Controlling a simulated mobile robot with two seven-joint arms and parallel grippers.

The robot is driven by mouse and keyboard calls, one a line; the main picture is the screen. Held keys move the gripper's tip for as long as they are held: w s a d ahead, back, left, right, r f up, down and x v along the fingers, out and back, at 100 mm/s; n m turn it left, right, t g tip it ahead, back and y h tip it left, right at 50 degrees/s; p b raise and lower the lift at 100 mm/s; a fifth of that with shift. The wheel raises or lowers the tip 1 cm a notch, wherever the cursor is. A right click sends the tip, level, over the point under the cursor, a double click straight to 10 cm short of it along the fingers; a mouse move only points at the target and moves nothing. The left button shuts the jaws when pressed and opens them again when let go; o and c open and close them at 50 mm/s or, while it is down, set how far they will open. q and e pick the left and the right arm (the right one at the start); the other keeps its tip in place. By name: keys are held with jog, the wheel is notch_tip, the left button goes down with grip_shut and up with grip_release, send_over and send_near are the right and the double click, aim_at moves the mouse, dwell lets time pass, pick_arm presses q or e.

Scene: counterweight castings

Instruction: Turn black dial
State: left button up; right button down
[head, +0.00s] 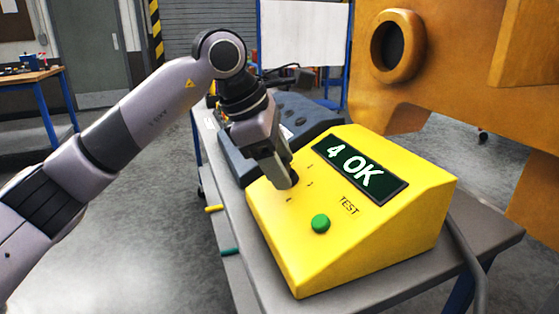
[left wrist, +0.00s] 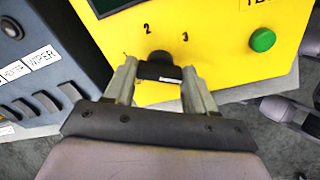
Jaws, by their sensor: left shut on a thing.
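A yellow test box (head: 355,240) stands on a grey cart. Its sloped face has a dark display (head: 360,170) reading "4 OK", a green button (head: 320,223) and the printed word TEST. The black dial (left wrist: 160,67) shows in the left wrist view between my left gripper's fingers (left wrist: 158,85), with a white mark on its near side and the numbers 2 and 3 printed beyond it. My left gripper (head: 284,178) is shut on the dial and hides most of it in the head view. The green button also shows in the left wrist view (left wrist: 262,40). My right gripper is not in view.
A dark blue-grey console (head: 295,118) with switches sits directly left of the yellow box; its labelled switches show in the left wrist view (left wrist: 45,75). A large orange casting (head: 460,60) hangs over the back right. The grey cart top (head: 470,240) has little free room.

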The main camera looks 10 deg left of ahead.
pick_arm(q)
jog(key=n+p, duration=0.1)
jog(key=n, duration=0.2)
jog(key=shift+r, duration=0.1)
jog(key=n+p, duration=0.1)
jog(key=n, duration=0.1)
jog(key=shift+w+n, duration=0.1)
jog(key=shift+n, duration=0.2)
jog(key=n, duration=0.3)
jog(key=shift+a+n+g+p, duration=0.1)
jog(key=shift+n+g+p, duration=0.25)
jog(key=shift+n, duration=1.05)
jog(key=shift+h, duration=0.3)
jog(key=o, duration=1)
jog(key=shift+o, duration=0.2)
